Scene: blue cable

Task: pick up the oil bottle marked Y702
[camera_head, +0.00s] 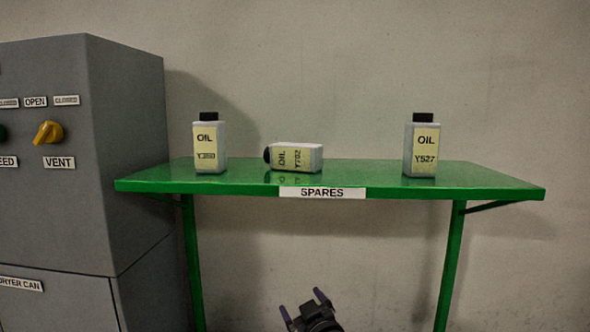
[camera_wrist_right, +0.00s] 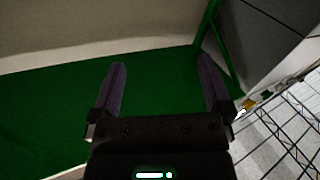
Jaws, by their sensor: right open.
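The oil bottle marked Y702 (camera_head: 297,157) lies on its side on the green shelf (camera_head: 380,178), its black cap pointing left. A bottle whose label looks like Y3-something, hard to read, (camera_head: 209,146) stands upright to its left. The bottle marked Y527 (camera_head: 422,150) stands upright at the right. My right gripper (camera_head: 303,297) is low in the head view, below the shelf and apart from the bottles. In the right wrist view it (camera_wrist_right: 160,75) is open with nothing between its fingers. My left gripper is not in view.
A grey cabinet (camera_head: 125,150) with a yellow knob (camera_head: 48,132) and labels stands at the left, close to the shelf's left end. A SPARES label (camera_head: 322,193) is on the shelf's front edge. The shelf top is clear between the lying bottle and Y527.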

